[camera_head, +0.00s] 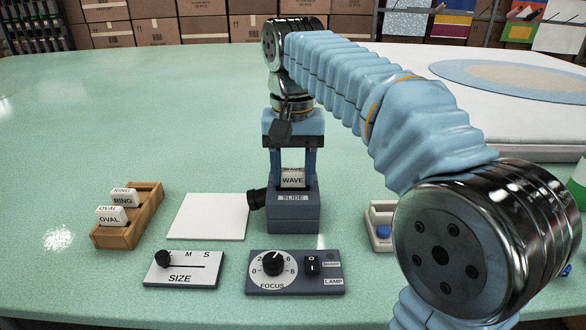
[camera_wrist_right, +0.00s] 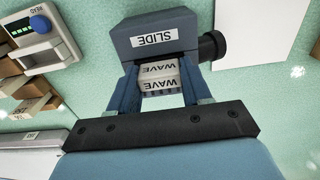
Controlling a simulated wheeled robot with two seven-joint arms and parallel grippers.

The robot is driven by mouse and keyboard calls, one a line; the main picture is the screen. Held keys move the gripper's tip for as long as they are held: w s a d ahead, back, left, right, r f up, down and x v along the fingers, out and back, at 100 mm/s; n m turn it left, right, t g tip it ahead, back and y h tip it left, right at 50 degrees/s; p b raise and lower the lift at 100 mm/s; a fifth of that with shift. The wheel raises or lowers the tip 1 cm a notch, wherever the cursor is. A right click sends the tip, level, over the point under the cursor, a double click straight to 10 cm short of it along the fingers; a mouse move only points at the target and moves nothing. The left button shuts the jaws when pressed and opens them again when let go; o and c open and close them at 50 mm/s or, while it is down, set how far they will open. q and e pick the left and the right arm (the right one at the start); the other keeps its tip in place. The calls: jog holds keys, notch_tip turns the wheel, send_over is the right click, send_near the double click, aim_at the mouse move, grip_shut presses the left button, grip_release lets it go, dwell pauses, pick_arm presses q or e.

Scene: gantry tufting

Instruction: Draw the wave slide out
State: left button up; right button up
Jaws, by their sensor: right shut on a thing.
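The wave slide (camera_head: 292,179) is a small white piece marked WAVE, standing upright in the top of the blue-grey projector box (camera_head: 293,215) labelled SLIDE. My right gripper (camera_head: 293,172) comes down from above with one finger on each side of the slide and is shut on it. In the right wrist view the slide (camera_wrist_right: 158,76) sits between the two blue fingers (camera_wrist_right: 159,90), next to the projector box (camera_wrist_right: 160,38). How deep its lower end sits in the box is hidden. My left gripper is not in view.
A wooden rack (camera_head: 128,216) with ring and oval slides stands at the left. A white sheet (camera_head: 207,217) lies beside the projector. The SIZE panel (camera_head: 184,269) and FOCUS panel (camera_head: 296,272) are in front. A small device with a blue button (camera_head: 383,231) is at the right.

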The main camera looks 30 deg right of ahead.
jog(key=shift+c, duration=1.2)
jog(key=shift+r, duration=2.35)
